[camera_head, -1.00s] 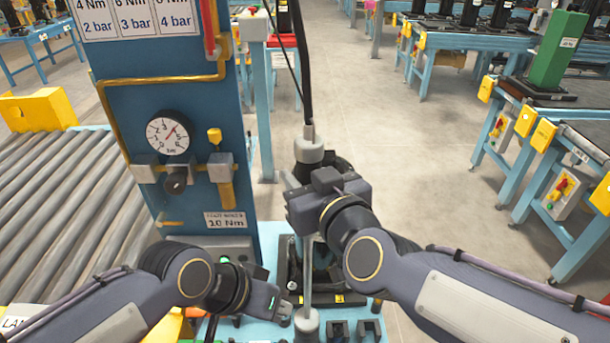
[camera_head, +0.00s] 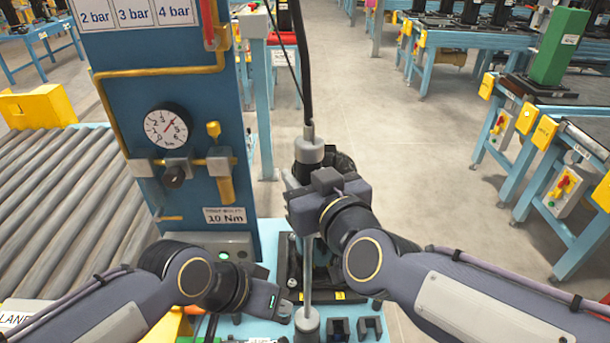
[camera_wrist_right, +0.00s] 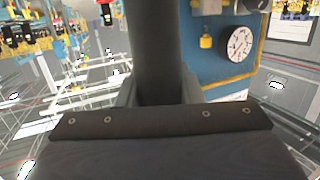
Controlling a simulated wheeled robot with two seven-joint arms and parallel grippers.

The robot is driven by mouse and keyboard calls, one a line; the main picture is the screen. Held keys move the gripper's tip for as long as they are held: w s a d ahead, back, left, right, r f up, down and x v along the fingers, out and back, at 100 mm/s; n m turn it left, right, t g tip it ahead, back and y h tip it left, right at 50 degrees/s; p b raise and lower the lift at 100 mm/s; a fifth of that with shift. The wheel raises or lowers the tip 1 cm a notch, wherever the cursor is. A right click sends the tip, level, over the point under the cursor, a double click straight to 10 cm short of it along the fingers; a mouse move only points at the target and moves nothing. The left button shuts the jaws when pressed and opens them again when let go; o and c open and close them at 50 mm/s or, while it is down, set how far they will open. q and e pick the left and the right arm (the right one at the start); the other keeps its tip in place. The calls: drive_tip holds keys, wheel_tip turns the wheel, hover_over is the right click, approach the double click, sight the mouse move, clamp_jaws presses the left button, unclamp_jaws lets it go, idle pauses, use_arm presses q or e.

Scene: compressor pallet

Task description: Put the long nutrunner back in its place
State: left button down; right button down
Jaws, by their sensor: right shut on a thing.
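The long nutrunner (camera_head: 309,151) hangs upright from a black hose, with a grey upper body and a thin shaft running down to a grey round end (camera_head: 307,319). My right gripper (camera_head: 302,207) is shut on the nutrunner below its grey top. In the right wrist view, the nutrunner (camera_wrist_right: 158,50) is a dark upright column between the jaws. My left gripper (camera_head: 285,308) is low, beside the lower shaft; I cannot tell whether it touches it or how its jaws stand. Part of the shaft is hidden behind my right gripper.
A blue column (camera_head: 190,90) with a pressure gauge (camera_head: 166,128) and a 10 Nm label stands left of the nutrunner. A roller conveyor (camera_head: 60,210) lies at the left. Black holders (camera_head: 355,328) stand low on the light-blue surface. Open floor lies to the right, before the blue tables.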

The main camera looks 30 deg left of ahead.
drive_tip(key=shift+f+b, duration=0.45)
drive_tip(key=shift+b, duration=0.05)
drive_tip(key=c, duration=0.9)
unclamp_jaws()
drive_tip(key=shift+f, duration=0.35)
drive_tip(key=p+v, duration=0.1)
drive_tip(key=v, duration=0.7)
drive_tip(key=shift+r, duration=0.25)
drive_tip(key=shift+w, duration=0.1)
